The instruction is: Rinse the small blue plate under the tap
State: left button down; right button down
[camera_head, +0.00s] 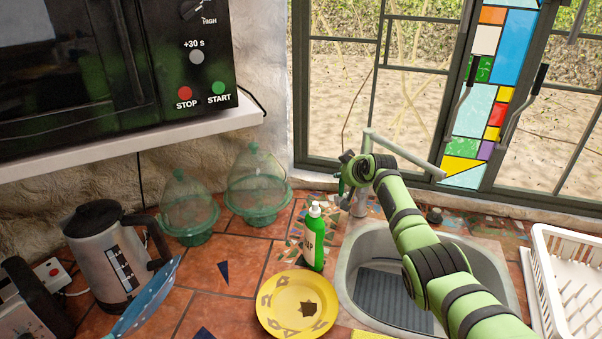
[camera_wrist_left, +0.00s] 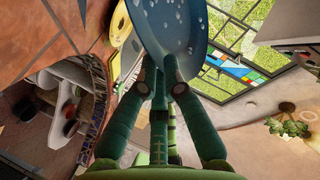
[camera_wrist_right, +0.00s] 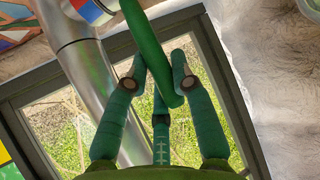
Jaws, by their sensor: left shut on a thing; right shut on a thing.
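The small blue plate (camera_head: 148,303) is at the lower left of the head view, tilted nearly edge-on, with pale spots. In the left wrist view, my left gripper (camera_wrist_left: 161,82) is shut on the rim of the blue plate (camera_wrist_left: 178,35); this gripper is outside the head view. The metal tap (camera_head: 400,152) stands behind the sink (camera_head: 350,262), its spout reaching right. In the right wrist view, this gripper (camera_wrist_right: 157,76) is shut on a green lever (camera_wrist_right: 150,45) beside the metal pipe. No water is visible.
A yellow plate (camera_head: 268,310) with a dark patch lies left of the sink, near a green bottle (camera_head: 313,245). A kettle (camera_head: 105,255) and two green glass domes (camera_head: 257,180) stand further left. A white dish rack (camera_head: 545,265) is at the right. My right arm crosses over the sink.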

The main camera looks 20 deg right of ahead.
jog(key=c, duration=1.1)
grip_release()
jog(key=shift+f, duration=0.1)
jog(key=shift+c, duration=0.2)
jog(key=shift+o, duration=0.6)
jog(key=shift+w, duration=0.1)
jog(key=v, duration=1.2)
